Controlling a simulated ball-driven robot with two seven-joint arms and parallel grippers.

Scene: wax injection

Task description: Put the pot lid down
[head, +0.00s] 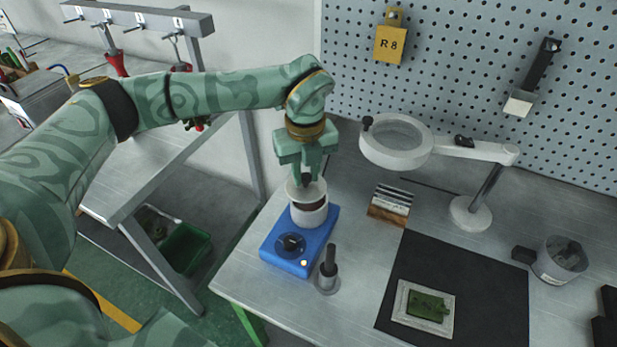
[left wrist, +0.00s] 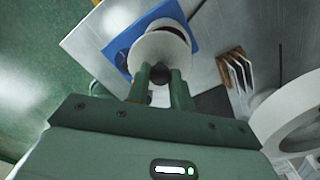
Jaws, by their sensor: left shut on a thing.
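My left gripper (head: 306,180) is shut on the dark knob of the pot lid (left wrist: 155,48), a pale round disc. In the head view the lid (head: 294,189) is at the pot's rim, partly hidden by the fingers. The white wax pot (head: 309,217) stands on a blue heater (head: 288,262) with a dark dial. Dark red wax shows beside the lid in both views, so the pot is partly uncovered. I cannot tell whether lid and rim touch. The heater also shows in the left wrist view (left wrist: 120,47). My right gripper is not in view.
A dark-handled tool (head: 328,270) stands close right of the heater. A small rack (head: 390,204), a magnifier lamp (head: 398,153) and a dark mat (head: 490,305) with a green mould (head: 425,306) lie farther right. Bare bench shows in front of the heater.

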